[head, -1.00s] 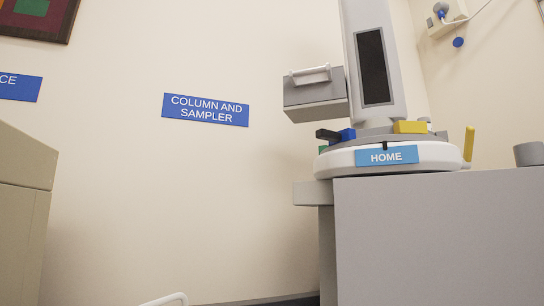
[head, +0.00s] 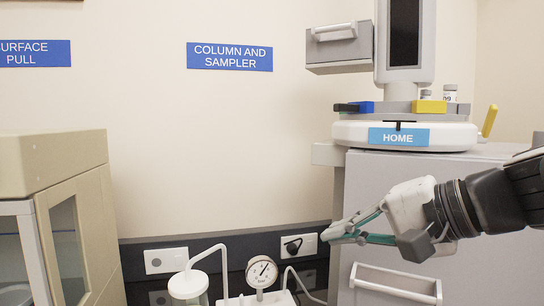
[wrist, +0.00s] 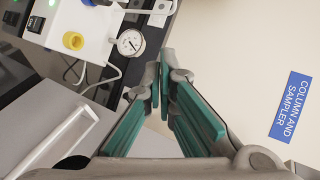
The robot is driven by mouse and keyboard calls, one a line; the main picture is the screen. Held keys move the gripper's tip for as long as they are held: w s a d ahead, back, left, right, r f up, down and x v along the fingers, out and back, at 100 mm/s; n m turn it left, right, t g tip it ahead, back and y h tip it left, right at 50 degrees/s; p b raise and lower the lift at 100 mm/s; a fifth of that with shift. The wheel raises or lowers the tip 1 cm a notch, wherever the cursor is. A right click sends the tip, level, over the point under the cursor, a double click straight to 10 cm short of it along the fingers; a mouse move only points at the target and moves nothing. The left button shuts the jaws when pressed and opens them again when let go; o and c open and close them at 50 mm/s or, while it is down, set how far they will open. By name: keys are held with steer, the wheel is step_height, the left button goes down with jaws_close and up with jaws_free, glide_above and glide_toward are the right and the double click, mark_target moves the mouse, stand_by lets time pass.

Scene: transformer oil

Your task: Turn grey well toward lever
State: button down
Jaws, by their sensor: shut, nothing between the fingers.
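A round white turntable (head: 350,134) with a blue HOME label (head: 398,138) stands on the grey cabinet. On its grey upper ring sit a black piece (head: 347,107), a blue block (head: 365,107) and a yellow block (head: 429,107). A grey part (head: 463,110) shows right of the yellow block; I cannot tell if it is the grey well. A yellow lever (head: 489,120) leans at the turntable's right. My gripper (head: 334,236), with green-padded fingers, is shut and empty, pointing left below the turntable. It also shows in the wrist view (wrist: 161,80).
A grey column with a drawer box (head: 337,45) rises behind the turntable. The cabinet front has a white handle (head: 396,284). A pressure gauge (head: 262,271) and tubing stand lower left of my gripper. A beige glass-fronted unit (head: 55,165) is at left. Small vials (head: 450,93) stand behind the yellow block.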

steer(key=w+d+r+m+t+p, duration=0.1)
steer(key=d+r+t+p, duration=0.15)
steer(key=r, duration=0.25)
steer(key=w+d+r+m+t+p, duration=0.1)
steer(key=d+r+m, duration=0.15)
steer(key=r, duration=0.25)
steer(key=m+t+h+p, duration=0.2)
steer(key=t+p, duration=0.1)
steer(key=t, duration=0.1)
glide_toward(348, 109)
steer(key=b+x, duration=0.3)
steer(key=x, duration=0.3)
steer(key=shift+w, duration=0.55)
steer(key=shift+a, duration=0.1)
steer(key=shift+b+x, duration=1.05)
steer(key=shift+a, duration=0.15)
